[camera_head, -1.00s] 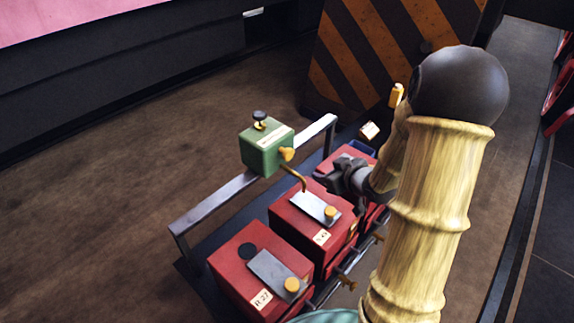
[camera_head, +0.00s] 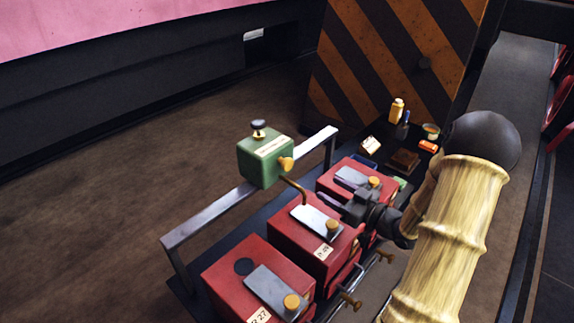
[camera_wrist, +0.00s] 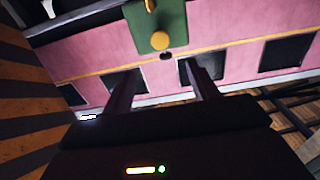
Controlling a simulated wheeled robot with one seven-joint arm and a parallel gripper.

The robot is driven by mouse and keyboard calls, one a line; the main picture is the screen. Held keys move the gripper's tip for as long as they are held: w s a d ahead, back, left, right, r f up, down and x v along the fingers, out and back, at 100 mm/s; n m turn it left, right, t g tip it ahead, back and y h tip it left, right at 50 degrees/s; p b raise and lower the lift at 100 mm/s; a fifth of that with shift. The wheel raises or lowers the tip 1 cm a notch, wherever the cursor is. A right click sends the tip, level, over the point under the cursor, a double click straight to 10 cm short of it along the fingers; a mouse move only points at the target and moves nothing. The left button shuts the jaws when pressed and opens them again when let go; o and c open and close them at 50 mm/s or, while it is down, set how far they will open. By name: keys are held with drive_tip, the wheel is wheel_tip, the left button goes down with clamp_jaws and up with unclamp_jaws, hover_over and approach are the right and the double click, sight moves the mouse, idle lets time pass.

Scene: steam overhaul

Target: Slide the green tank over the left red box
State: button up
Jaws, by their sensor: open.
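The green tank (camera_head: 262,163) sits on the grey rail behind the red boxes, with a dark cap on top and a yellow knob at its side. Its brass pipe bends down toward the top of the middle red box (camera_head: 302,243). The left red box (camera_head: 222,277) stands nearest, with a dark round hole and a grey plate on top. My gripper (camera_head: 332,203) is open and empty, near the middle and far boxes, to the right of the tank. In the wrist view the tank (camera_wrist: 172,28) shows at the top, beyond my open fingers (camera_wrist: 163,78).
The grey rail (camera_head: 210,216) runs behind the boxes and has bare length left of the tank. A third red box (camera_head: 330,180) stands farther back. Brass taps (camera_head: 350,300) stick out in front. Small bottles and a brown block (camera_head: 404,160) stand beyond, by a striped panel (camera_head: 400,50).

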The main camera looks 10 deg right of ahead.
sight(290, 166)
drive_tip(key=p+x, duration=0.3)
drive_tip(key=x, duration=1.3)
drive_tip(key=shift+w+a, duration=0.25)
drive_tip(key=shift+w, duration=0.05)
clamp_jaws()
